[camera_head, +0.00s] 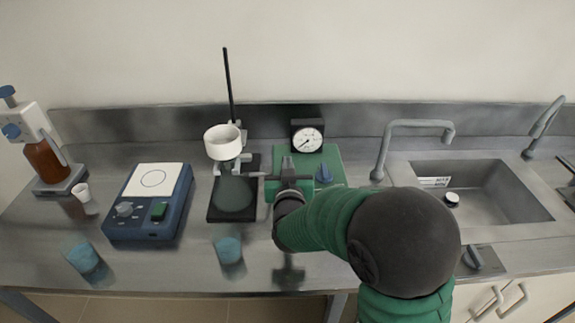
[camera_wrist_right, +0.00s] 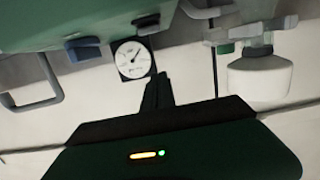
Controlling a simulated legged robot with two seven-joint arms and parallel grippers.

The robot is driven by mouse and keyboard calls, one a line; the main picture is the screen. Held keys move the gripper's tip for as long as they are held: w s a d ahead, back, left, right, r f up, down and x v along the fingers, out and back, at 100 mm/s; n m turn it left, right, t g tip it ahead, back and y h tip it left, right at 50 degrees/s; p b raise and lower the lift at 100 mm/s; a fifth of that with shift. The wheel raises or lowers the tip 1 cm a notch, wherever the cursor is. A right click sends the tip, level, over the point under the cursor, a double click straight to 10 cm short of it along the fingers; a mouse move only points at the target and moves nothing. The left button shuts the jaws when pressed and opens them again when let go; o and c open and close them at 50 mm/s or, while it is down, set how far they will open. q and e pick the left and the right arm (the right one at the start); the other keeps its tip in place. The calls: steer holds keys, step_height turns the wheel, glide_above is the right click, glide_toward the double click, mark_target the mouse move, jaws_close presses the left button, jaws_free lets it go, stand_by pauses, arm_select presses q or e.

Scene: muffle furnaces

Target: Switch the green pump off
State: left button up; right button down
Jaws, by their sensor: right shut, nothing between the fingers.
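The green pump (camera_head: 330,158) stands on the steel bench right of the stand, with a round white gauge (camera_head: 307,139) in a black housing at its back. A blue knob (camera_head: 323,174) sits on its top at the right. My right gripper (camera_head: 287,163) is shut and empty over the left part of the pump, and my forearm hides the pump's front. In the right wrist view the shut fingers (camera_wrist_right: 158,90) show close below the gauge (camera_wrist_right: 133,59), with the blue knob (camera_wrist_right: 84,49) to the left, apart from them. My left gripper is not in view.
A stand with a white funnel (camera_head: 223,141) is just left of the pump. A blue stirrer (camera_head: 150,200), beakers (camera_head: 229,249) and a brown bottle (camera_head: 45,160) are farther left. A sink (camera_head: 480,190) with a grey faucet (camera_head: 415,125) lies to the right.

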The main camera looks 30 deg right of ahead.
steer(key=d+r+v, duration=0.1)
steer(key=v, duration=0.5)
steer(key=s+a+f+n+g+y+p, duration=0.2)
steer(key=a+f+n+g+y+p, duration=0.25)
steer(key=a+f+y, duration=0.4)
steer(key=s+a+f+n+g+p, duration=0.1)
steer(key=s+a+f+g, duration=0.1)
steer(key=s, duration=0.5)
steer(key=s+a+f+g+p, duration=0.2)
steer(key=s+g, duration=0.3)
steer(key=s, duration=0.2)
steer(key=shift+s+a+f+n, duration=0.2)
steer(key=shift+a+f+n, duration=0.05)
steer(key=shift+a+n, duration=0.1)
